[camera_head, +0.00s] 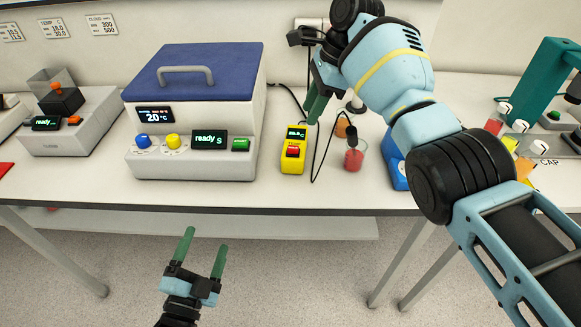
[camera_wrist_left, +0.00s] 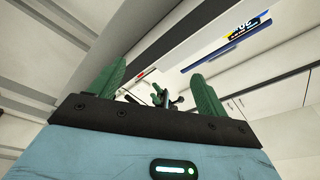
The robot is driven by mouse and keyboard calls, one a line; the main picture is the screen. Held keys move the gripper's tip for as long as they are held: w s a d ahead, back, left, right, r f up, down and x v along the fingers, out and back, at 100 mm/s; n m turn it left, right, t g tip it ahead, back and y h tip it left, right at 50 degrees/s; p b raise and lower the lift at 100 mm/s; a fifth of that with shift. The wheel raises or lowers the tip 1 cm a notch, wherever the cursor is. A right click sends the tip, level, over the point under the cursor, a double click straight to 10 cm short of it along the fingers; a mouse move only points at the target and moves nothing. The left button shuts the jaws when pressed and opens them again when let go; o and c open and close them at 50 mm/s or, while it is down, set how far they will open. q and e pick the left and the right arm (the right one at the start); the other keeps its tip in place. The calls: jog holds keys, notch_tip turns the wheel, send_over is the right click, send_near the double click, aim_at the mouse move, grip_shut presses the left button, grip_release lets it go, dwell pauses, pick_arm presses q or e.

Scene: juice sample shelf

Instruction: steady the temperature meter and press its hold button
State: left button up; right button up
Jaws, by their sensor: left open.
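The temperature meter (camera_head: 293,158) is a small yellow box with a green-lit display at its top and a red button (camera_head: 293,152) below it. It stands on the table near the front edge, right of the blue-lidded machine. My right gripper (camera_head: 314,112) has its green fingers pointing down just above and right of the meter, apart from it in the picture. The fingers overlap, so their gap is unclear. My left gripper (camera_head: 204,243) is open and empty, in front of and below the table edge. Its spread green fingers also show in the left wrist view (camera_wrist_left: 158,72).
A black cable loops right of the meter beside a beaker of red liquid (camera_head: 353,160). The blue-lidded machine (camera_head: 205,75) stands close on the left. A blue object (camera_head: 397,172) is partly hidden by my right arm. Sample bottles stand far right. The table's front strip is bare.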

pick_arm(q)
jog(key=w+r+m+t+h, duration=0.1)
jog(key=w+r+m+t, duration=0.3)
jog(key=r, duration=0.4)
notch_tip(320, 180, up, 6)
jog(key=m+g+h, duration=0.4)
jog(key=m+g, duration=0.1)
jog(key=m, duration=1.5)
send_over(294, 156)
jog(key=r+v, duration=0.2)
jog(key=v, duration=0.6)
jog(key=w+f+g+y, duration=0.1)
jog(key=w+d+f+g+y, duration=0.1)
jog(key=f+y, duration=0.1)
jog(key=w+d+f+g+y, duration=0.1)
jog(key=y, duration=0.1)
jog(key=shift+w+f, duration=0.1)
jog(key=shift+f, duration=0.2)
jog(key=shift+d+f+g+y, duration=0.25)
jog(key=shift+f+g+y, duration=0.65)
jog(key=shift+g+y, duration=0.1)
jog(key=shift+x, duration=3.75)
